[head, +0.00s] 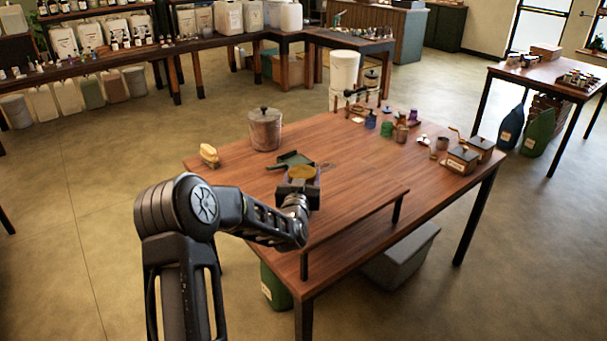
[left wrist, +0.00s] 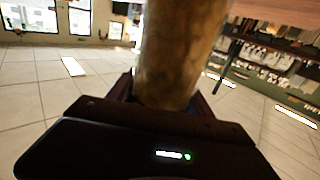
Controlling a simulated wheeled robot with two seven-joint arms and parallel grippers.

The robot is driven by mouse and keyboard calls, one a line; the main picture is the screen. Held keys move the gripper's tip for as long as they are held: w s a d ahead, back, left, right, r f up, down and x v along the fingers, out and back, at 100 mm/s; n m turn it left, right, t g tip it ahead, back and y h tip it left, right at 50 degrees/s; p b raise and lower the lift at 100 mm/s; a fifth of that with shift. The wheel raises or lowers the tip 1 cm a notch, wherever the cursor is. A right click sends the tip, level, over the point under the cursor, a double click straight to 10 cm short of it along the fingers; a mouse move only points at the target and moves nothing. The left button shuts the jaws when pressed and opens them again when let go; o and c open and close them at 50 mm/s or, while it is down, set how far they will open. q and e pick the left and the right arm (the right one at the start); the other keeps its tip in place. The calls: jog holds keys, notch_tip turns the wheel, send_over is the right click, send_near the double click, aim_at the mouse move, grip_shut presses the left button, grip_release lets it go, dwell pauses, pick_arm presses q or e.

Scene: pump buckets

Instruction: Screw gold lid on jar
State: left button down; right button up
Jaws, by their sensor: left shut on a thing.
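My left gripper (head: 301,182) is shut on a gold-brown cylinder (head: 302,172) near the table's left front edge. In the head view only its round gold top shows between the dark fingers. In the left wrist view the cylinder (left wrist: 176,50) rises tall and mottled from between the fingers. I cannot tell whether it is the jar or the gold lid, or whether a lid sits on it. My right gripper is not in view.
A grey lidded canister (head: 265,129), a yellow brush (head: 209,154) and a dark green dustpan (head: 293,160) stand behind the gripper. Several small jars, boxes (head: 463,158) and a white bucket (head: 344,70) are farther back. The middle right is clear.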

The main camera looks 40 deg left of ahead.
pick_arm(q)
jog(key=shift+f+b, duration=0.1)
jog(key=shift+b, duration=0.2)
jog(key=shift+c, duration=2.1)
grip_release()
jog(key=shift+r+p, duration=0.25)
jog(key=shift+p, duration=0.2)
jog(key=b+v, duration=0.3)
jog(key=v, duration=0.9)
jog(key=shift+f+b, duration=0.2)
jog(key=shift+b, duration=0.1)
